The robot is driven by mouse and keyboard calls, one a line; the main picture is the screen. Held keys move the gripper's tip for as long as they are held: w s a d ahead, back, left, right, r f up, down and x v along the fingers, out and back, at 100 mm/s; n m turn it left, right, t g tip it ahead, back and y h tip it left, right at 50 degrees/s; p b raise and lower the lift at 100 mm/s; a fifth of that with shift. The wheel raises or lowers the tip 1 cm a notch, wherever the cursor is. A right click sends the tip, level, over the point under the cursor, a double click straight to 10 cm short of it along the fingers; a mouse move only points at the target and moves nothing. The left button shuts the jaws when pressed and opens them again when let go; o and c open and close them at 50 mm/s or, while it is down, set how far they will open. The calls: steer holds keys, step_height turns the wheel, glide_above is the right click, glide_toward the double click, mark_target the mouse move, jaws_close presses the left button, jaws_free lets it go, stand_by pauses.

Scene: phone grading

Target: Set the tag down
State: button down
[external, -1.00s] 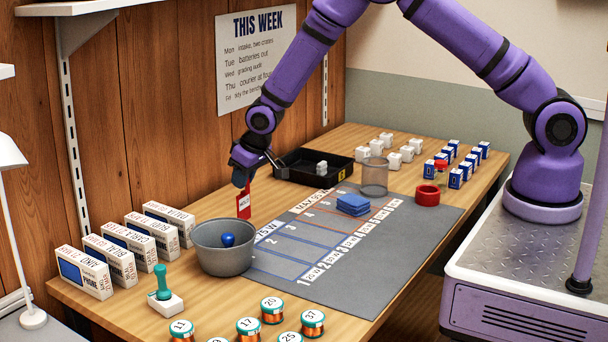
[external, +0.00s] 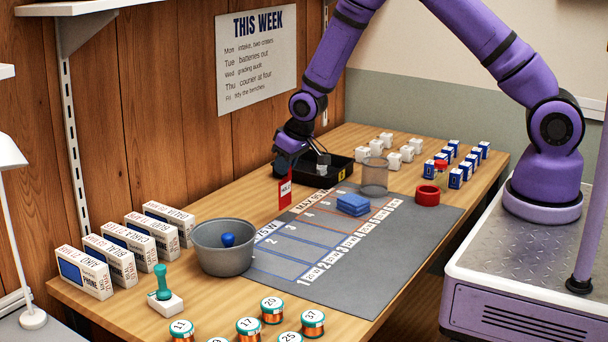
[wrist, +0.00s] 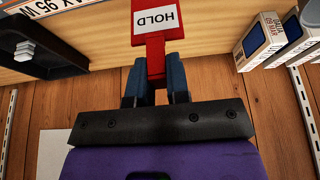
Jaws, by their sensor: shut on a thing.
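The tag (external: 285,190) is red with a white label. In the wrist view the tag (wrist: 152,55) reads HOLD on its label (wrist: 157,19). My gripper (external: 287,168) is shut on it, with the two dark blue fingers (wrist: 155,80) on either side of the tag's end. In the external view the tag hangs down from the fingers, by the left front side of the black tray (external: 330,181). It appears to be above the table, near the mat's back edge; the exact height is hard to tell.
The grey mat (external: 350,255) carries marked lanes and a stack of blue cards (external: 353,204). A clear cup (external: 374,178) and a red ring (external: 427,195) are to the right. White boxes (external: 168,222) stand along the wall.

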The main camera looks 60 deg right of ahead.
steer(key=w+d+f, duration=0.2)
steer(key=w, duration=0.6)
steer(key=w+d+f, duration=0.2)
steer(key=w+f, duration=0.1)
steer(key=w, duration=0.6)
steer(key=shift+w+d, duration=0.2)
steer(key=shift+d, duration=0.15)
steer(key=c, duration=1.1)
jaws_free()
steer(key=shift+f, duration=0.1)
steer(key=v, duration=1.2)
